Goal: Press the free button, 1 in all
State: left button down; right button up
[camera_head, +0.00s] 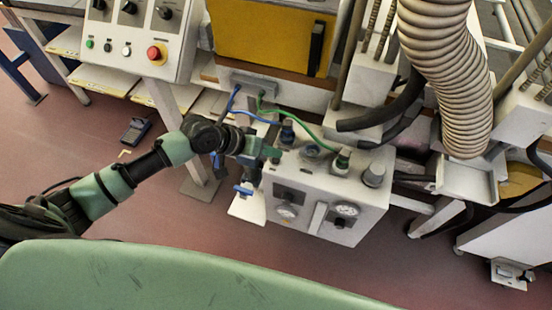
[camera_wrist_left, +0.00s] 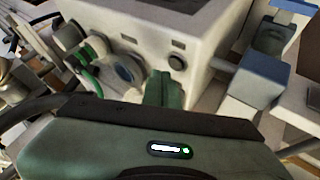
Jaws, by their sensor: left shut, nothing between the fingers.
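A round dark button (camera_wrist_left: 177,62) sits on the white box in the left wrist view, with a small dark label beside it. In the head view I cannot clearly make it out near my gripper. My left gripper (camera_head: 272,152) is shut and empty, at the left edge of the white box's top (camera_head: 328,172). Its green fingers also show in the left wrist view (camera_wrist_left: 165,90), just below the button in the picture. I cannot tell whether they touch the box. My right gripper is not in view.
The box also carries a green-hosed connector (camera_head: 342,160), a round blue-grey fitting (camera_head: 312,150), a grey cap (camera_head: 373,175) and front gauges (camera_head: 346,209). Blue and green hoses run behind my gripper. A control panel with a red knob (camera_head: 156,54) stands at upper left.

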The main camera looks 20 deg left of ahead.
aim_at(273, 161)
pick_arm(q)
jog(key=shift+f, duration=0.1)
jog(key=shift+f, duration=0.3)
jog(key=shift+f, duration=0.45)
dwell(1.0)
jog(key=shift+r+p, duration=0.85)
notch_tip(273, 161, up, 5)
jog(key=p, duration=0.5)
